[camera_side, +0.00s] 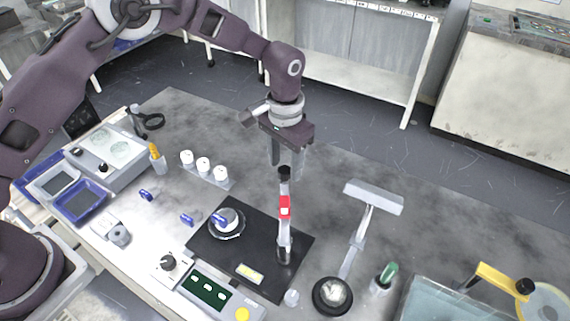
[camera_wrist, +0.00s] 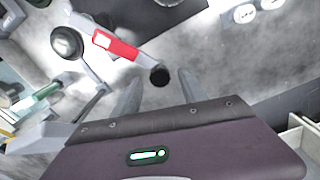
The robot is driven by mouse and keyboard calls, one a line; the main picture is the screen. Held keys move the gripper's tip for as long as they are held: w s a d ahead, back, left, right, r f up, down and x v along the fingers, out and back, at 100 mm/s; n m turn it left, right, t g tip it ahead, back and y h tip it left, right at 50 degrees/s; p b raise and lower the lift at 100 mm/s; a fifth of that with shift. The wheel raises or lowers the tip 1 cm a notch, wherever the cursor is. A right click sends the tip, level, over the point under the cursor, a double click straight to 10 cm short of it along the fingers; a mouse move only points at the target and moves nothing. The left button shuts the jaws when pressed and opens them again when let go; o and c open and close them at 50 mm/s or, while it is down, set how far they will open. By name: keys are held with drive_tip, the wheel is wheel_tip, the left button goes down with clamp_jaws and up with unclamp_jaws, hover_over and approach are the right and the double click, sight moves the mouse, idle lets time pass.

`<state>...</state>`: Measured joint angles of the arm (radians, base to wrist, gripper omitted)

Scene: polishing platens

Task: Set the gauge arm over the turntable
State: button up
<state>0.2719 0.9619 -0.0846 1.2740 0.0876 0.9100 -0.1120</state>
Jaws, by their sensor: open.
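The gauge arm (camera_side: 285,230) is a silver bar with a red block and a black knob at its far end. It stands on the right part of a black base plate (camera_side: 215,250) and points toward the back, beyond the plate's edge. The turntable (camera_side: 238,232), a small round disc with a blue and white piece on it, is on the plate left of the arm. My gripper (camera_side: 285,166) is open at the knob end. In the wrist view my gripper (camera_wrist: 159,78) has the black knob (camera_wrist: 160,77) between its fingertips, with gaps on both sides.
A lamp-like stand (camera_side: 372,197) with a round black base is to the right, near a green-topped bottle (camera_side: 387,273). White cups (camera_side: 204,165) sit on a strip behind left. A control box (camera_side: 215,294) is in front. Bare table lies behind the gauge arm.

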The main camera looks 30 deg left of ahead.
drive_tip(key=shift+f, duration=0.5)
clamp_jaws()
idle(1.1)
